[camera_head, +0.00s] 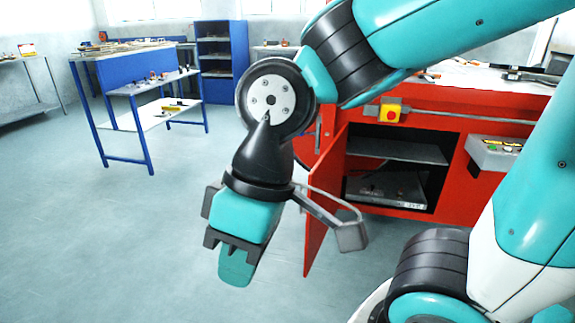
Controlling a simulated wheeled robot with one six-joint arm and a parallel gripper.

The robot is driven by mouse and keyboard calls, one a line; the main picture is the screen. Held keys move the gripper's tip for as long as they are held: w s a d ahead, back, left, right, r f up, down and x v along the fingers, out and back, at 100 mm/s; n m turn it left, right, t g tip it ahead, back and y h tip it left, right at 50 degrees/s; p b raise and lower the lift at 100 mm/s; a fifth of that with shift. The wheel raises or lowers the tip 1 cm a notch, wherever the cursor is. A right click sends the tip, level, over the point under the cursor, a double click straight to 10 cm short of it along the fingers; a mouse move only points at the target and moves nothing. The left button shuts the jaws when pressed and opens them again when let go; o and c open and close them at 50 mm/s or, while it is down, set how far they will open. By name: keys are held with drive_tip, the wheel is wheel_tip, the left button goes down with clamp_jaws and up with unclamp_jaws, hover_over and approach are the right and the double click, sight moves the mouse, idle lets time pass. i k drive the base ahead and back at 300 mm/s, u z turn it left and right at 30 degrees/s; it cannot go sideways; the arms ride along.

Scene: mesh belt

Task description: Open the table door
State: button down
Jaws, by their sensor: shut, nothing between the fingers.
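The red table (446,88) stands at the right, behind my arm. Its red door (319,225) stands swung outward, showing nearly edge-on. The cabinet opening behind it shows a grey shelf (395,149) and a lower level with a few small items. My gripper (236,268) points down over the floor, to the left of the door and nearer to me. It is shut and empty, and it looks apart from the door. A grey bracket on my wrist overlaps part of the door in the picture. The door's handle cannot be made out.
A yellow box with a red button (390,112) is on the table's front, and a grey control panel (495,150) juts out at the right. A blue workbench (135,85) and a blue shelf unit (221,62) stand at the back left. The floor at left is clear.

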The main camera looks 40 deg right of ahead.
sight(326, 175)
drive_tip(key=z, duration=0.5)
drive_tip(key=i, duration=1)
drive_tip(key=z, duration=0.75)
